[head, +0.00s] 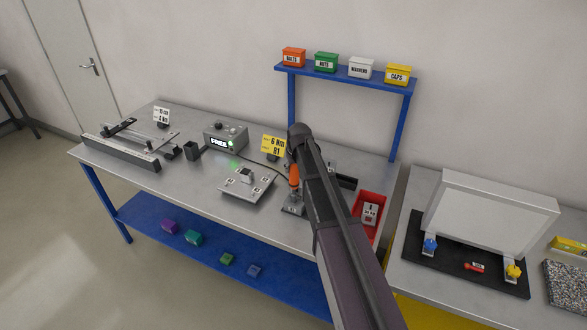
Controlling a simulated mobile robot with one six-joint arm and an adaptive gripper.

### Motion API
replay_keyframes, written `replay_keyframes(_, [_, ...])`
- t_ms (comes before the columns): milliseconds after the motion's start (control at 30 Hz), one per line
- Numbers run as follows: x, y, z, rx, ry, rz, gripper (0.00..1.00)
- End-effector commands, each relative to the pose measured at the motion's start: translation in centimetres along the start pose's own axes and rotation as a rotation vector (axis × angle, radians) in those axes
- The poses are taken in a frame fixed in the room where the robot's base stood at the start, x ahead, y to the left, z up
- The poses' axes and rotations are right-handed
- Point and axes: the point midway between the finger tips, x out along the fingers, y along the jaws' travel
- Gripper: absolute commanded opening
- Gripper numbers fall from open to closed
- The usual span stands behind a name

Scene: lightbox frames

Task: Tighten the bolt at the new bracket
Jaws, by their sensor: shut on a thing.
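The black end of my arm with my gripper (293,160) is over the middle of the grey workbench, largely covered by my own arm link. An upright orange handle (294,176) shows just below it, and my gripper appears shut on it. The handle's lower end is over a small metal piece (293,204) on the bench; whether they touch is unclear. To the left, a metal plate (235,194) bears a small pale block or bracket (246,175). I cannot tell which part is the new bracket, and no bolt can be made out.
A lit grey control box (226,136) and a long metal fixture (122,152) stand left on the bench. A red bin (380,205) is right of my arm. A shelf (345,79) with labelled boxes rises behind. A white framed panel (490,218) stands on the right table.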

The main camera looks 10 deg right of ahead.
Motion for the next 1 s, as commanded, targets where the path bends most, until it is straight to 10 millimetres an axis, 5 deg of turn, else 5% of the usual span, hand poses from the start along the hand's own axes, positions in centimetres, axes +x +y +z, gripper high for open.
replay_keyframes(1000, [0.66, 0.11, 0.22, 0.001, 0.0, 0.0, 0.0])
